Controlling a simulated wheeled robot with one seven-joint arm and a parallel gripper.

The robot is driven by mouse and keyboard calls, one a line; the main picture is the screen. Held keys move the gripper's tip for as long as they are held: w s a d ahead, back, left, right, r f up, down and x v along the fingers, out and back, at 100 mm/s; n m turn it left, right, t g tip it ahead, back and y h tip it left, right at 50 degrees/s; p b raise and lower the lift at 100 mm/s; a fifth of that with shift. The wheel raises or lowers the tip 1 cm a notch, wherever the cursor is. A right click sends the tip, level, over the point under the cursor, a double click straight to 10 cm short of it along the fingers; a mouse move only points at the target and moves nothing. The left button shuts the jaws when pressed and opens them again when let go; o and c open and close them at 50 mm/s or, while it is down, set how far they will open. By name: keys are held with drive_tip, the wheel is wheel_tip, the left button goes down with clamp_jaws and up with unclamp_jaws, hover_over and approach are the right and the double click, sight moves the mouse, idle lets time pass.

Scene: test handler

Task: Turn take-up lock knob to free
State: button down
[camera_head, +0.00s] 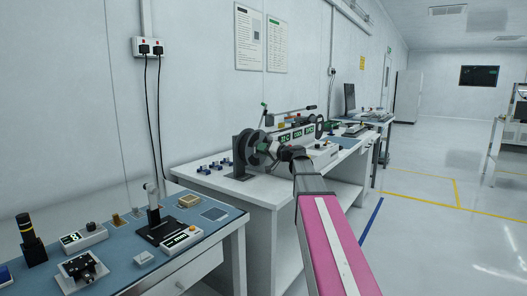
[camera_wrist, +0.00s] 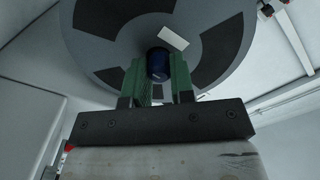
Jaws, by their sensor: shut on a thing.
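The take-up reel (camera_wrist: 120,42), a grey disc with dark segments and a small white label, fills the top of the wrist view. The blue lock knob (camera_wrist: 158,63) sticks out at its hub. My gripper (camera_wrist: 159,70) has its two green fingers on either side of the knob and is shut on it. In the head view the reel (camera_head: 247,150) stands upright at the left end of a bench machine, and my gripper (camera_head: 272,153) is at its face. My wrist partly covers that spot, and the knob cannot be made out there. Its lock or free position is not readable.
The white bench (camera_head: 262,190) carries the machine with green displays (camera_head: 297,136) and small blue parts (camera_head: 214,165). A blue-topped table (camera_head: 112,252) with instruments stands at front left. Open floor (camera_head: 430,235) lies to the right.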

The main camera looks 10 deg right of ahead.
drive_tip(key=shift+s+f+n, duration=0.1)
drive_tip(key=shift+n, duration=0.5)
drive_tip(key=c, duration=1)
unclamp_jaws()
drive_tip(key=v, duration=1)
drive_tip(key=shift+s+d, duration=0.2)
drive_tip(key=shift+s, duration=0.1)
